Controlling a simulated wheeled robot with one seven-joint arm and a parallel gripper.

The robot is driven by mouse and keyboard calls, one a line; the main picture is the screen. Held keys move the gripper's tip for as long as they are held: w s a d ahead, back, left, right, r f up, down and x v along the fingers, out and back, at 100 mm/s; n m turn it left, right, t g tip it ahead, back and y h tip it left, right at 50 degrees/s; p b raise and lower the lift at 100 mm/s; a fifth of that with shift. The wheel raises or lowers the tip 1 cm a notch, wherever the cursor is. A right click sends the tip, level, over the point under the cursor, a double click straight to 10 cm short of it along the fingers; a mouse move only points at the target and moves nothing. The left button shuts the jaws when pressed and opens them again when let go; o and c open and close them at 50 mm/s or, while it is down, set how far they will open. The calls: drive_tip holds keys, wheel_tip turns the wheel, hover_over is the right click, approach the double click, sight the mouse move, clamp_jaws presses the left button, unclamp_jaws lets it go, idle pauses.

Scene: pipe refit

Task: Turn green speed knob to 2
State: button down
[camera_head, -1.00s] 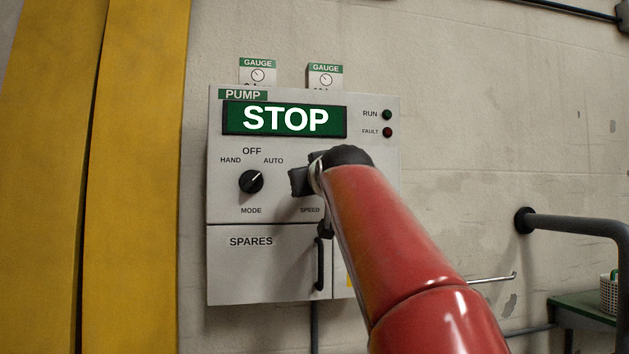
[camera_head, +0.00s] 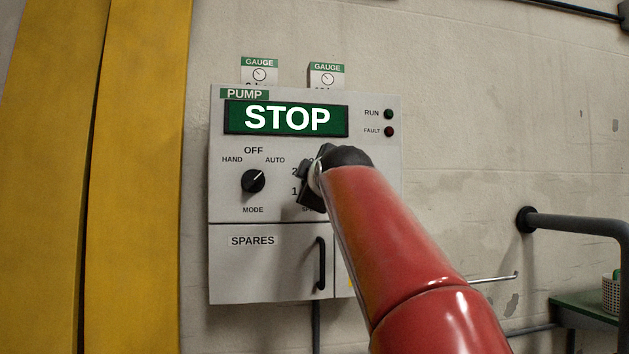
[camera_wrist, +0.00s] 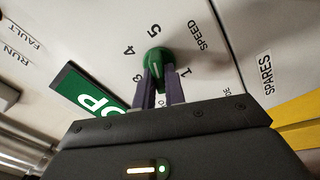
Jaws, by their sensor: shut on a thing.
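The numbers 1, 3, 4 and 5 show around the knob; the 2 is hidden by my gripper there. In the head view, my gripper (camera_head: 314,185) is partly behind my red arm and covers the knob, with the 1 and 2 showing to its left.
The pump panel (camera_head: 232,207) has a black mode knob (camera_head: 253,181) left of my gripper and a green STOP display (camera_head: 286,118) above. A SPARES door (camera_head: 262,270) with a black handle (camera_head: 320,263) lies below. A yellow column (camera_head: 135,180) stands at left.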

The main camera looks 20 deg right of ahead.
drive_tip(key=n, duration=1)
drive_tip(key=shift+f, duration=0.3)
drive_tip(key=shift+n, duration=0.5)
drive_tip(key=c, duration=1.5)
unclamp_jaws()
drive_tip(key=shift+o, duration=0.2)
drive_tip(key=shift+s, duration=0.1)
drive_tip(key=s+a+b, duration=0.1)
drive_tip(key=s+b, duration=0.1)
drive_tip(key=s, duration=0.5)
drive_tip(key=shift+s+a, duration=0.2)
drive_tip(key=shift+a, duration=0.1)
